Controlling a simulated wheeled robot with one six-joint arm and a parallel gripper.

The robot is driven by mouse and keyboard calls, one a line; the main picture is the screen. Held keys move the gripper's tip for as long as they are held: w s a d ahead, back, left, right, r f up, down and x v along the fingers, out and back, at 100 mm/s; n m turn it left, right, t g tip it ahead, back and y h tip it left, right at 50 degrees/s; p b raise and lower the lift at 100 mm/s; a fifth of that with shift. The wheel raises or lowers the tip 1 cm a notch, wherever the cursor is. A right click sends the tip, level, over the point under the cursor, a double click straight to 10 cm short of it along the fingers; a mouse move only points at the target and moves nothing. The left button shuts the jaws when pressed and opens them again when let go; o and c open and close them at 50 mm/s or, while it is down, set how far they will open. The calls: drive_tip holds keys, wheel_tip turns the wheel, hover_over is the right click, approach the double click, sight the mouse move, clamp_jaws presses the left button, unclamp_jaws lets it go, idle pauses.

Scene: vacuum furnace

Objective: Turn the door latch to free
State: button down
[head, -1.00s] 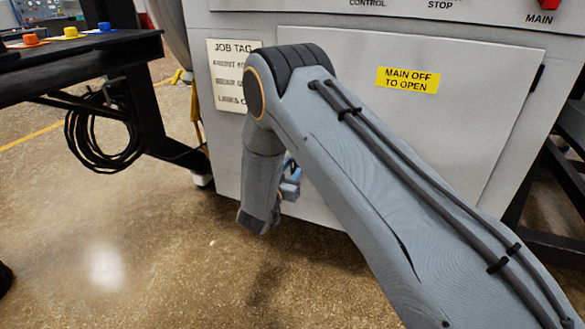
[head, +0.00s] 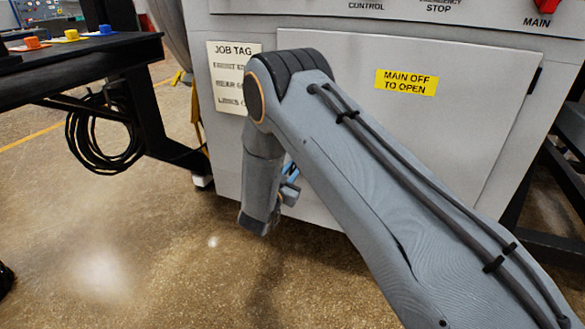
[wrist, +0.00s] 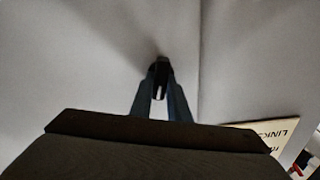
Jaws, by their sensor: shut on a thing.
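The door latch (wrist: 161,66) is a small dark piece on the pale cabinet front in the wrist view. My gripper (wrist: 160,92) is shut on it, with one finger at each side. The fingers hide part of the latch, so its exact angle is hard to read. In the head view the grey cabinet door (head: 440,135) is closed and carries a yellow "MAIN OFF TO OPEN" label (head: 406,82). My arm hides the latch there; only a bit of the blue-grey gripper end shows beside the forearm.
A job tag (head: 226,75) is on the cabinet left of the door; its corner shows in the wrist view (wrist: 268,135). A red main switch (head: 543,10) is at top right. A black bench (head: 110,55) with a hanging cable coil (head: 98,140) stands left. Floor at front left is clear.

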drive_tip(key=m+p, duration=0.1)
drive_tip(key=m, duration=0.5)
drive_tip(key=shift+s+d, duration=0.1)
drive_tip(key=m, duration=0.4)
drive_tip(key=m+p, duration=0.1)
drive_tip(key=m, duration=0.2)
drive_tip(key=shift+f, duration=0.25)
idle(0.4)
drive_tip(key=c, duration=1.7)
unclamp_jaws()
drive_tip(key=shift+d, duration=0.1)
drive_tip(key=v, duration=0.7)
drive_tip(key=shift+s+p, duration=0.35)
drive_tip(key=shift+p, duration=0.05)
